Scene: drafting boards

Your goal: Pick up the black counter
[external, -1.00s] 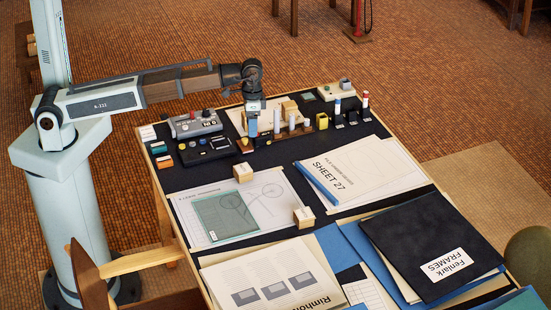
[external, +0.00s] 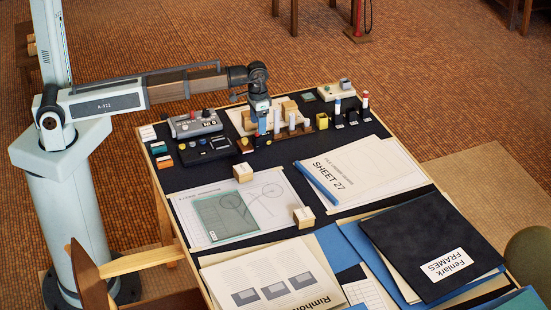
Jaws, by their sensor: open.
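My gripper (external: 262,127) points down over the back part of the desk, above the row of small items. Its jaws are open, and no held item can be made out. A flat black device (external: 208,149) with small coloured knobs lies to the left of my gripper. Which of these dark items is the black counter cannot be told at this size. My gripper hides part of the wooden rack (external: 292,135) behind it.
A grey device (external: 195,123) with a display stands at the back left. White and blue upright pieces, a yellow block (external: 322,121) and dark stands (external: 339,122) are close on the right. Papers, wooden blocks (external: 243,172) and folders (external: 430,240) cover the front.

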